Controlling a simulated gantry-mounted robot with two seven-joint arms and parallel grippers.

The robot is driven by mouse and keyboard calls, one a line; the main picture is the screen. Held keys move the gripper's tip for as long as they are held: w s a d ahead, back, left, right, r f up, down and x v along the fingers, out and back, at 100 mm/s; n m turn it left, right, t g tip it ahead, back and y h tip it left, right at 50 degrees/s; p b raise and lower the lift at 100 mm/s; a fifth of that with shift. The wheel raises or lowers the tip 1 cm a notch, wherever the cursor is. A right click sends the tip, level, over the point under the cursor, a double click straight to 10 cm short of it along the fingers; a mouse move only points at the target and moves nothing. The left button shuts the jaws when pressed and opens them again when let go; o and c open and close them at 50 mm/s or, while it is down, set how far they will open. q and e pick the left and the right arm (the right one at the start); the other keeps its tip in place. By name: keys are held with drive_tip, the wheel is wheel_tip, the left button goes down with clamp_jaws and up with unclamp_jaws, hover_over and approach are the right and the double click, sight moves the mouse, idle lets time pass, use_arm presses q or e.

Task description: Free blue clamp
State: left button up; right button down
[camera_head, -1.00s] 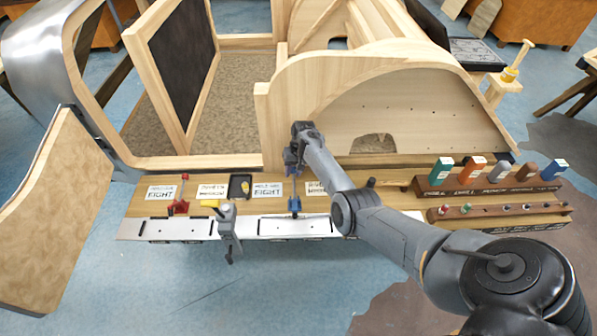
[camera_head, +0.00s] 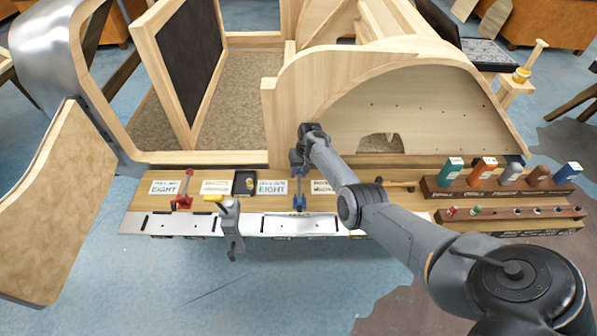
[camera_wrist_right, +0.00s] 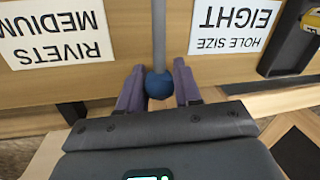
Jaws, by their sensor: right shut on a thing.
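In the right wrist view, the clamp's grey handle rod ends in a blue ball (camera_wrist_right: 159,86). The ball sits between the two fingers of my right gripper (camera_wrist_right: 159,92), which is shut on the handle end. The clamp's lower part is hidden in the wrist view. My left gripper is not in view.
A hammer (camera_head: 395,184) and block with coloured holders (camera_head: 435,190) lie right. The wooden bodyframe (camera_head: 285,90) rises behind the bench. Open floor is in front.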

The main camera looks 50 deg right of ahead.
drive_tip(key=c, duration=1.1)
unclamp_jaws()
drive_tip(key=shift+s+f, duration=0.1)
drive_tip(key=o, duration=0.3)
drive_tip(key=shift+s, duration=0.1)
drive_tip(key=shift+r, duration=0.4)
wheel_tip(320, 180, up, 10)
drive_tip(key=s+d+p, duration=0.1)
drive_tip(key=p, duration=0.3)
drive_tip(key=shift+d, duration=0.3)
drive_tip(key=shift+s, duration=0.1)
